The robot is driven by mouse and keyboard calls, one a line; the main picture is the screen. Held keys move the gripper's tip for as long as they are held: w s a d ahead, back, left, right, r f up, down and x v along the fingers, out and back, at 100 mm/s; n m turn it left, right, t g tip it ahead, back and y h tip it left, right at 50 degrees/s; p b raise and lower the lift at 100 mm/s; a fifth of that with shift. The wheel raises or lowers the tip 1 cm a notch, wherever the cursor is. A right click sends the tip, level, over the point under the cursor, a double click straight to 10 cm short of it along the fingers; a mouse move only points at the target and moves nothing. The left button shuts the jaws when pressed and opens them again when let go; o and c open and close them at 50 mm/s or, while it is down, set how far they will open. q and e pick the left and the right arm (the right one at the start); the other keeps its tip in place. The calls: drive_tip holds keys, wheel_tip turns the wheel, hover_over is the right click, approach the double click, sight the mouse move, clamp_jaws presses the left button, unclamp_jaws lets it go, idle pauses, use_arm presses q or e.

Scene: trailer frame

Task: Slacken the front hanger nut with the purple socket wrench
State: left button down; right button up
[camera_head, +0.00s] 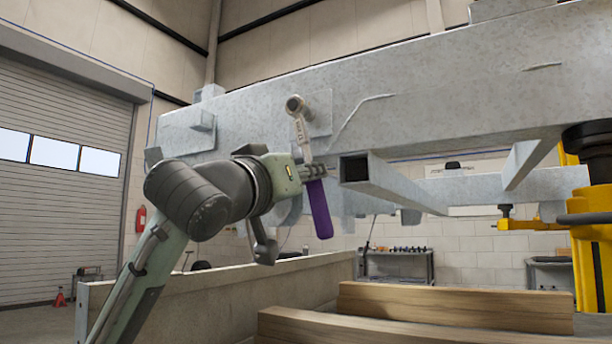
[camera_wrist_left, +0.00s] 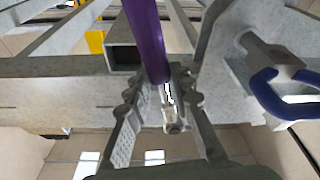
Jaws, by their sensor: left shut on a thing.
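The purple socket wrench has a purple handle (camera_head: 319,208) hanging down and a metal shank rising to a round head (camera_head: 295,104). The head is against the plate on the side of the grey trailer frame (camera_head: 430,95). The front hanger nut is not visible; I cannot tell whether the socket is seated on it. My left gripper (camera_head: 312,172) is shut on the wrench around the lower shank, just above the purple handle. In the left wrist view, the purple handle (camera_wrist_left: 148,40) runs up from between the fingers (camera_wrist_left: 163,92). My right gripper is not in view.
An open square tube (camera_head: 356,169) juts out just right of my left gripper. A blue curved part (camera_wrist_left: 275,97) shows at the right of the wrist view. Timber beams (camera_head: 450,305) lie below, and a yellow stand (camera_head: 590,270) is at the right.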

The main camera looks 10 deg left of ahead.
use_arm(q)
drive_tip(key=shift+r, duration=0.1)
drive_tip(key=shift+s+d+r+n+y, duration=0.15)
drive_tip(key=shift+s+d+n+y, duration=0.05)
drive_tip(key=shift+d+n, duration=0.3)
drive_tip(key=shift+s+d+r+n+y, duration=0.1)
drive_tip(key=shift+s+d+n+y, duration=0.1)
drive_tip(key=shift+d+n, duration=0.3)
drive_tip(key=shift+a, duration=0.1)
drive_tip(key=shift+s+d+r+n+y, duration=0.15)
drive_tip(key=shift+d+r+n+y, duration=0.1)
drive_tip(key=shift+d+n, duration=0.3)
drive_tip(key=shift+s+d+r+n+y, duration=0.15)
drive_tip(key=shift+d+r+n, duration=0.15)
drive_tip(key=shift+n, duration=0.35)
drive_tip(key=shift+s+d+r+n+y, duration=0.15)
drive_tip(key=shift+d+r+n, duration=0.2)
drive_tip(key=shift+n, duration=0.2)
drive_tip(key=shift+s+d+r+n+y, duration=0.1)
drive_tip(key=shift+d+r+n+y, duration=0.1)
drive_tip(key=shift+d+n, duration=0.3)
